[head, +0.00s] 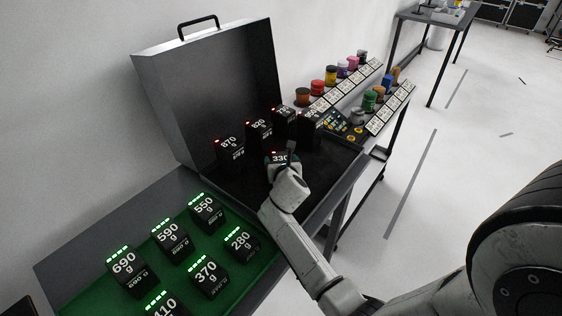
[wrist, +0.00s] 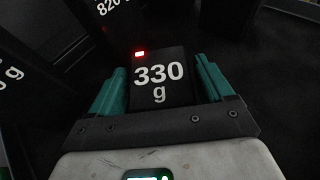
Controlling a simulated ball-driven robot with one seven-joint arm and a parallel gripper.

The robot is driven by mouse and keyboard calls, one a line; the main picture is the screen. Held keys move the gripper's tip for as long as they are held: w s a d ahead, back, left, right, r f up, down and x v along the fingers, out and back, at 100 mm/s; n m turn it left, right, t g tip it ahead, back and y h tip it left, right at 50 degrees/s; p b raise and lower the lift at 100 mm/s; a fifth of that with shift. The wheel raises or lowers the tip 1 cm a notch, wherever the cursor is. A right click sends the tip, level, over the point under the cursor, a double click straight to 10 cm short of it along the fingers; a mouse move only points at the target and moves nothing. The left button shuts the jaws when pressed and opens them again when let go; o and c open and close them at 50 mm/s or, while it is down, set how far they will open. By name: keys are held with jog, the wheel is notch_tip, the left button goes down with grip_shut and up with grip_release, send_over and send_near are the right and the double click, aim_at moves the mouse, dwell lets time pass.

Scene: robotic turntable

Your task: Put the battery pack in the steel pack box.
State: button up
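The steel pack box (head: 205,88) is an open grey case with a raised lid, a handle and a dark interior. A black battery pack marked 330 g (head: 280,158) with one red light is inside the box area, toward its front. My gripper (head: 283,166) is over it from above. In the wrist view the 330 g pack (wrist: 160,75) sits between the two teal fingers of my gripper (wrist: 162,85), which appear closed against its sides. The pack's underside is hidden, so I cannot tell whether it touches the box floor.
Packs marked 870 (head: 229,147), 820 (head: 259,130) and others stand along the box's back. A green tray (head: 190,284) at front left holds several packs with green lights. Racks of coloured jars (head: 331,75) stand behind right. Clear floor lies to the right.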

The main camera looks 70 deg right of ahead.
jog(key=shift+o, duration=1.2)
jog(key=shift+r, duration=0.1)
jog(key=v, duration=1.2)
jog(key=shift+r, duration=0.15)
